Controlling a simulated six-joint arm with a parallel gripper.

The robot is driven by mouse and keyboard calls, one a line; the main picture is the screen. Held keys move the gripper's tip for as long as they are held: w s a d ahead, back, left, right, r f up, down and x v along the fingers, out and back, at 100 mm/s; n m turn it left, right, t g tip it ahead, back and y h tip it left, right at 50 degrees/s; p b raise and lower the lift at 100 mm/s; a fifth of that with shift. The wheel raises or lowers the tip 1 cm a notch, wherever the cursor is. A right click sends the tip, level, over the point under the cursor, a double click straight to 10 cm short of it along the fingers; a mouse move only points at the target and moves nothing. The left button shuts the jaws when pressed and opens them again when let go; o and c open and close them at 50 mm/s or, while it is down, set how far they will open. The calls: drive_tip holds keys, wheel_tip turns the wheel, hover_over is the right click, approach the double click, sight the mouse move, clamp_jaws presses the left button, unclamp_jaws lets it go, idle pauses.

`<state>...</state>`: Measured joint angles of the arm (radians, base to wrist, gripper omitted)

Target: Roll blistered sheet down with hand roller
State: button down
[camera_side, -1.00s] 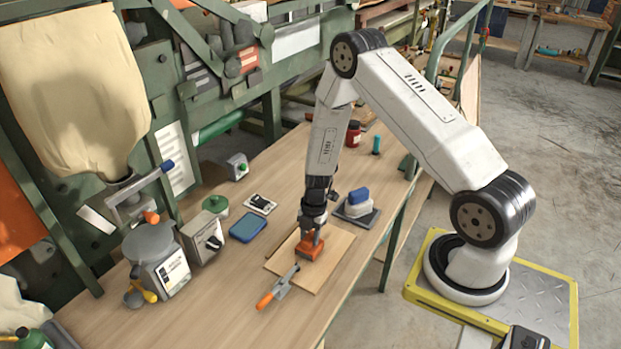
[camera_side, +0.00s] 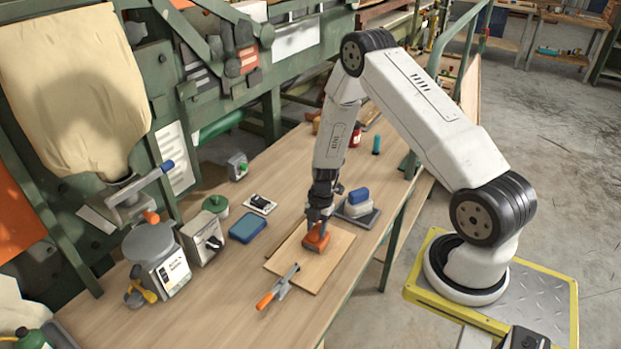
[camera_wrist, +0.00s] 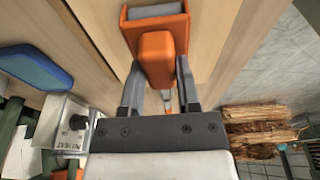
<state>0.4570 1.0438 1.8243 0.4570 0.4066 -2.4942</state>
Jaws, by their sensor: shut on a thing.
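The wooden sheet (camera_side: 325,265) lies flat on the bench. No blister can be made out on it at this size. My gripper (camera_side: 318,228) is over the sheet's far part, shut on an orange tool, the hand roller (camera_side: 316,239). In the wrist view the roller (camera_wrist: 157,55) sits between the two dark fingers of my gripper (camera_wrist: 160,88), with a grey cylinder in its orange frame. The roller is at the sheet surface; I cannot tell whether it touches.
A blue pad (camera_side: 248,228) lies left of the sheet. A grey tray (camera_side: 358,216) with a blue-topped block stands behind it. Metal boxes (camera_side: 203,238) and a grey pot (camera_side: 150,245) stand along the left.

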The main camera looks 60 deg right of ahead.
drive_tip(key=shift+d+r, duration=0.1)
drive_tip(key=shift+d, duration=0.45)
drive_tip(key=shift+d, duration=0.1)
drive_tip(key=shift+d, duration=1.05)
drive_tip(key=shift+d+f, duration=0.25)
drive_tip(key=shift+d, duration=0.85)
drive_tip(key=shift+r, duration=0.1)
wheel_tip(320, 180, up, 7)
